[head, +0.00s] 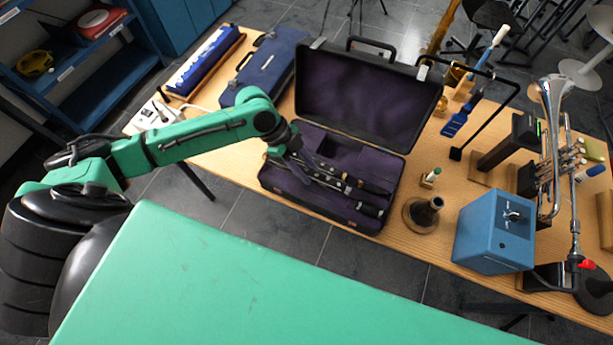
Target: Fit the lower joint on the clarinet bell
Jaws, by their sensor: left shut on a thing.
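My left gripper (303,168) reaches down into the case from the left. It is shut on a dark clarinet joint (349,181), which appears to be the lower joint; the gripper hides its near end. The joint lies over the case's purple lining, and I cannot tell whether it is lifted clear. Another dark piece (356,204) lies in the case just below it in the picture. My right gripper is not in view.
The open case (267,184) has its lid (365,95) raised behind. A small bottle (431,177) stands behind the bell. A blue box (493,235) and a trumpet (552,140) on a stand are to the right. Bare table lies between case and bell.

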